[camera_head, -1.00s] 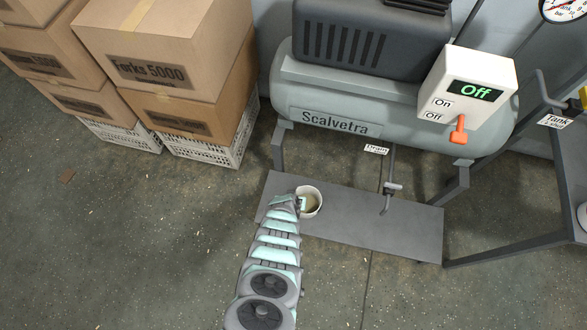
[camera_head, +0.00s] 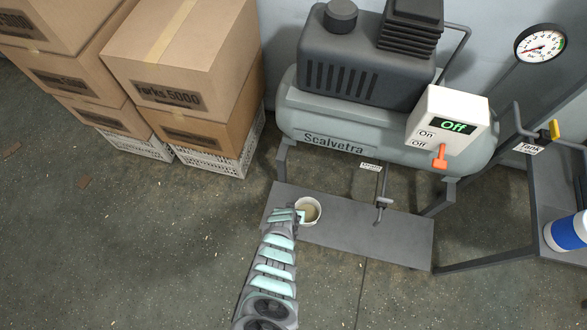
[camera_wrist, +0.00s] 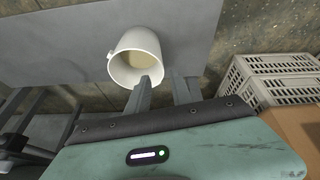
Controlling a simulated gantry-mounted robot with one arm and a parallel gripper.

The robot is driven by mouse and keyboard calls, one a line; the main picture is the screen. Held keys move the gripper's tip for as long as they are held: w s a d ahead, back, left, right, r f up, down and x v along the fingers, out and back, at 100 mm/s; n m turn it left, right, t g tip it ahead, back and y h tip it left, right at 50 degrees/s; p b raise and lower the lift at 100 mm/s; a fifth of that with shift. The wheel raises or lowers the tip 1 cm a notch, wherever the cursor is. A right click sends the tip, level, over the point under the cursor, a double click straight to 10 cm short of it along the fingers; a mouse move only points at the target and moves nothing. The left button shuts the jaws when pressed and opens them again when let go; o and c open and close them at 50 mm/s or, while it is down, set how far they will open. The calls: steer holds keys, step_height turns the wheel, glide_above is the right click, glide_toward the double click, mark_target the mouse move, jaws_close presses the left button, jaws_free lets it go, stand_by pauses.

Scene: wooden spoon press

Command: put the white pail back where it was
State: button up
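The white pail (camera_head: 314,203) stands upright near the left end of the grey plate (camera_head: 390,244) under the compressor. Pale beige contents show inside it. In the wrist view the pail (camera_wrist: 122,45) has its mouth towards me. My gripper (camera_head: 299,215) is at the pail's left side in the head view. In the wrist view my gripper (camera_wrist: 164,80) has its two fingers apart, one overlapping the pail's mouth and one outside it, with the rim between. I cannot tell whether either finger touches the pail.
The drain pipe and its valve (camera_head: 382,202) hang over the plate to the right of the pail. The compressor tank (camera_head: 300,112) is above. Cardboard boxes (camera_head: 185,75) on white crates (camera_head: 215,160) stand left. A blue and white container (camera_head: 567,232) is at right.

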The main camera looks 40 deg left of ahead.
steer(key=shift+s+d+r, duration=0.15)
steer(key=shift+s+r, duration=0.15)
steer(key=shift+r, duration=0.25)
steer(key=shift+w, duration=0.1)
